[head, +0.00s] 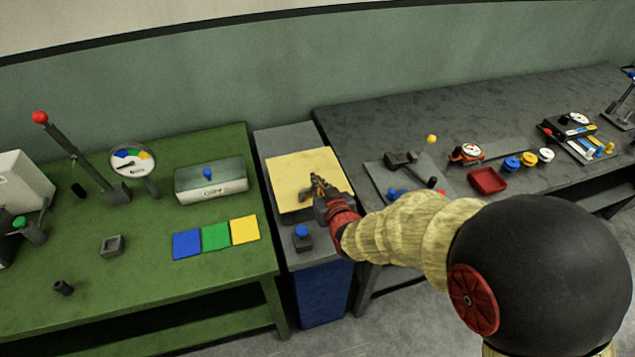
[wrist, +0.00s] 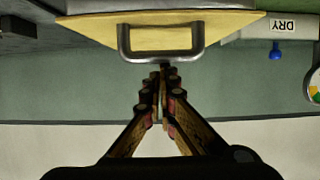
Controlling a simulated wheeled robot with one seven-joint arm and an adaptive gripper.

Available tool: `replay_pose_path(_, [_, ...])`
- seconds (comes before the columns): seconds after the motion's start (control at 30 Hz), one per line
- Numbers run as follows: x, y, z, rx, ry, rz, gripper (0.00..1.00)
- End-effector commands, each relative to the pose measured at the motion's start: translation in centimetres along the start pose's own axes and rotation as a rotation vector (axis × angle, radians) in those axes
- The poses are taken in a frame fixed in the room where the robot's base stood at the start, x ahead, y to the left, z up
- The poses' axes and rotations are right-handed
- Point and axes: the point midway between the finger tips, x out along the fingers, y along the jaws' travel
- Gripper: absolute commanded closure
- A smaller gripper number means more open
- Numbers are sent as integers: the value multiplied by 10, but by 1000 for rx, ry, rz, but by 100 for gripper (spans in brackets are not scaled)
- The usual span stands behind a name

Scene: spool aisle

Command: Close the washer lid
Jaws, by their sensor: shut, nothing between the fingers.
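The washer (head: 277,138) is a grey-topped unit with a blue front, standing between a green bench and a dark bench. Its yellow lid (head: 290,172) lies flat or nearly flat on top, with a dark band under its front edge. I cannot tell whether it is fully seated. My gripper (head: 313,180) is over the lid, shut and empty. In the wrist view, the lid (wrist: 85,28) carries a grey bar handle (wrist: 124,38), and the fingertips (wrist: 164,66) are close to the handle's bar. I cannot tell whether they touch it. The gripper hides part of the lid in the head view.
A blue button (head: 301,231) on a dark base is in front of the lid. The green bench (head: 150,275) at left holds a box with a blue knob (head: 208,173), coloured tiles and a red-tipped lever. The dark bench (head: 380,115) at right holds a red tray (head: 487,180) and small parts.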

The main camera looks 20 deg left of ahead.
Motion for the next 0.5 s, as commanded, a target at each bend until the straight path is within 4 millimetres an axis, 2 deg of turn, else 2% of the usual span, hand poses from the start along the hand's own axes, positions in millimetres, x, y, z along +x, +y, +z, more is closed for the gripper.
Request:
replay_pose_path(0.03, [-1, 0, 8, 0, -14, 0, 100])
replay_pose_path(0.2, [1, 1, 4, 0, -15, 0, 100])
replay_pose_path(0.27, [2, 2, -2, 1, -14, 1, 100])
replay_pose_path(0.47, [11, 7, -40, 2, -2, 5, 100])
replay_pose_path(0.5, [6, 8, -40, 2, -5, 5, 100])
